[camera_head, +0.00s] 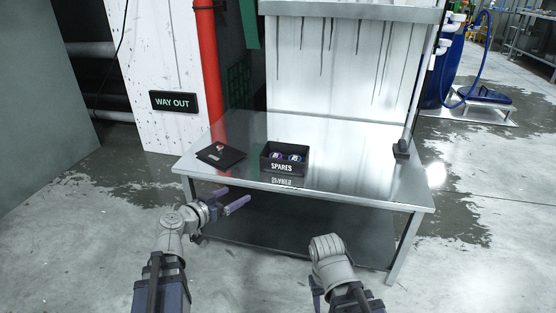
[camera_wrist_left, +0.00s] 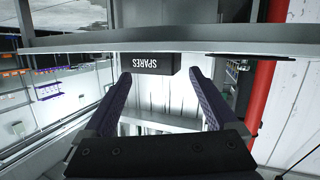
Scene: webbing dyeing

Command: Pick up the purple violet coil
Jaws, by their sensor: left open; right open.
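A purple violet coil (camera_head: 276,156) sits in the left part of a small black box labelled SPARES (camera_head: 282,169) on the metal table. A blue coil (camera_head: 295,158) sits beside it in the same box. My left gripper (camera_head: 234,202) is open and empty, in front of the table's near edge and below the box. The left wrist view shows its two fingers (camera_wrist_left: 159,78) apart, with the box front (camera_wrist_left: 148,64) upside down beyond them; the coils are hidden there. My right gripper (camera_head: 316,286) is low before the table, mostly hidden by its wrist.
The metal table (camera_head: 350,177) has free room to the right of the box. A dark flat folder-like item (camera_head: 220,155) lies left of the box. A small dark object (camera_head: 401,149) stands at the right edge. A lower shelf (camera_head: 270,222) runs beneath the tabletop.

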